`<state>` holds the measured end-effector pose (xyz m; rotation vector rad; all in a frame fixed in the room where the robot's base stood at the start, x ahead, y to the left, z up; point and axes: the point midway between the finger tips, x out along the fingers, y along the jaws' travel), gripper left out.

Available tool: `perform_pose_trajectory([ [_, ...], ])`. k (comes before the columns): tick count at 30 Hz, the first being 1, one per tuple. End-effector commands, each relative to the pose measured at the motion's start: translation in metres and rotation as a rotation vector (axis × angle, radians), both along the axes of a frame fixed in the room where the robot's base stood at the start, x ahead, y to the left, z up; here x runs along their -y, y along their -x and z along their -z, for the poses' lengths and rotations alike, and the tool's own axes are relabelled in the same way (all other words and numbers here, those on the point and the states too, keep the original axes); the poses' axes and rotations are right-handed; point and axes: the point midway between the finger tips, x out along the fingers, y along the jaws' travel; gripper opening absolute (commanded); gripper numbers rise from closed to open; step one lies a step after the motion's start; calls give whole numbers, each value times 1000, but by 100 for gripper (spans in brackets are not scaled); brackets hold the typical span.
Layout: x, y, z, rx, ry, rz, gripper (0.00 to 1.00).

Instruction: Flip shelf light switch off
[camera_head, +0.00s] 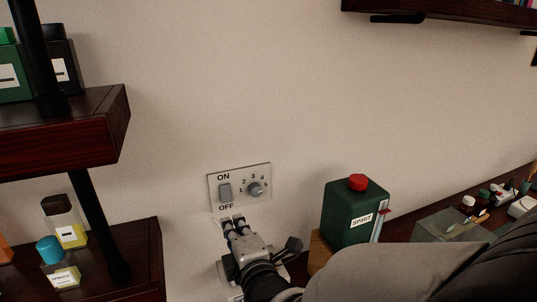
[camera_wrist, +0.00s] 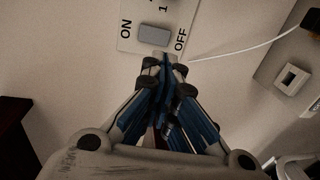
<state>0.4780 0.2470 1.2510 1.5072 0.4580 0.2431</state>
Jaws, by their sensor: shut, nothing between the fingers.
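The light switch is a grey rocker (camera_head: 225,192) on a pale wall plate marked ON above it and OFF below it. In the wrist view the rocker (camera_wrist: 153,36) lies between the words ON and OFF, just beyond my fingertips. I cannot tell which way the rocker is tilted. My gripper (camera_head: 233,221) is shut and empty, just below the plate near the OFF label. In the wrist view my gripper (camera_wrist: 161,60) has its tips by the plate's edge; I cannot tell whether they touch it.
A round knob (camera_head: 255,189) with numbers sits right of the rocker. A green SPIRIT can (camera_head: 350,212) with a red cap stands right of my gripper. Dark wooden shelves (camera_head: 70,130) with bottles are at left. A white cable (camera_wrist: 245,48) runs right from the plate.

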Motion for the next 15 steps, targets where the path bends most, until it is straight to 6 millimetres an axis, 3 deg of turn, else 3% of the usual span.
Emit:
perform_pose_trajectory([
  [9, -25, -53, 11, 0, -1, 1, 0],
  [15, -37, -76, 13, 1, 0, 0, 0],
])
